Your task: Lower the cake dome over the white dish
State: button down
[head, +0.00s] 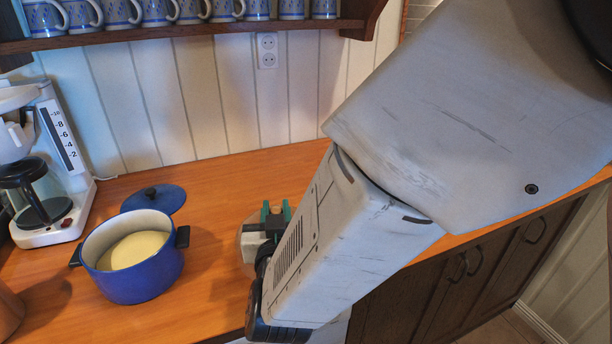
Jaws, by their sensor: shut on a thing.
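My gripper (276,212) is low over the wooden counter, right of the blue pot, with its green-tipped fingers showing past the arm. A small part of a rounded, see-through, brownish shape (246,242) shows at the gripper's left side; it looks like the cake dome, held by the gripper. Most of it is hidden behind my gripper and arm, so I cannot tell its tilt or its height above the counter. I cannot see the white dish in this view.
A blue pot (139,283) with pale contents stands on the counter (215,200), its blue lid (170,202) lying behind it. A coffee maker (48,170) is at the left. A shelf of mugs (190,37) hangs above. Bare counter lies between pot and gripper.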

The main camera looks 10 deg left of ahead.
jog(key=shift+f, duration=0.55)
jog(key=c, duration=1.1)
grip_release()
jog(key=shift+r, duration=0.1)
jog(key=shift+r, duration=2.4)
